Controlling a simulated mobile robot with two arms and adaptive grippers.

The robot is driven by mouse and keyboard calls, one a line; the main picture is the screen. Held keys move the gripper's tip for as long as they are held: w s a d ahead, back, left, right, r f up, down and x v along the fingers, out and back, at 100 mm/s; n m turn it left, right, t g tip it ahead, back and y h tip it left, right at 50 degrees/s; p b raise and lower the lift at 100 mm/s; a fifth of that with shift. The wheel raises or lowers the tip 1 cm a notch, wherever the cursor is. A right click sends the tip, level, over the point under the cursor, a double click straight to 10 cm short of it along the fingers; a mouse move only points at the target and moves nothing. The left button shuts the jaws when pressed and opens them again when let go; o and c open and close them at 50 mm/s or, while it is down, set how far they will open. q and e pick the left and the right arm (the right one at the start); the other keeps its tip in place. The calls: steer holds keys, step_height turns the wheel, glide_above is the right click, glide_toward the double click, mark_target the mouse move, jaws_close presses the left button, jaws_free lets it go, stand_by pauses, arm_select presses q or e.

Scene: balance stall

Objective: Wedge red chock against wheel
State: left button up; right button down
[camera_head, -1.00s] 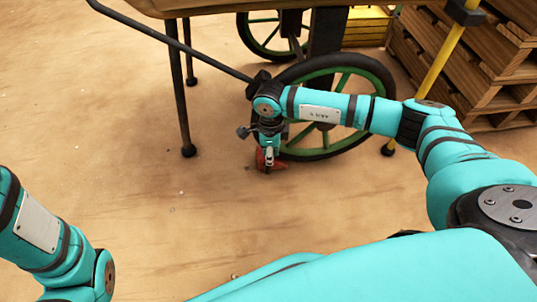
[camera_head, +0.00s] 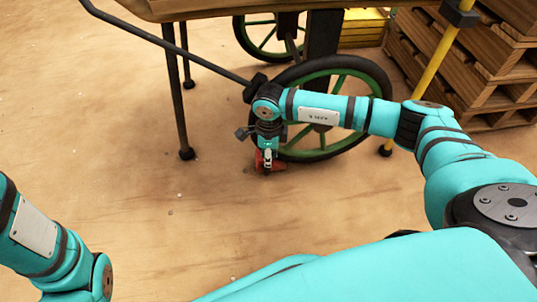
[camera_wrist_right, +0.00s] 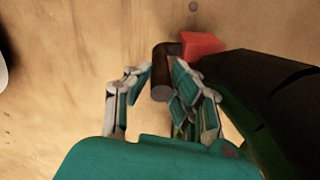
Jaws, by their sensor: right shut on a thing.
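The red chock (camera_head: 260,161) is on or just above the floor at the near left foot of the cart's green-spoked wheel (camera_head: 374,68). My right gripper (camera_head: 267,160) points down over it and hides part of it. My left gripper is out of view.
The cart (camera_head: 215,9) stands above on dark legs (camera_head: 185,120), with a bar slanting down toward my right wrist. A yellow post (camera_head: 433,72) and stacked wooden pallets (camera_head: 470,75) are on the right. The floor on the left is clear.

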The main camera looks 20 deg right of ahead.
steer(key=shift+s+d+f, duration=0.1)
steer(key=shift+d, duration=0.05)
steer(key=c, duration=1.1)
jaws_free()
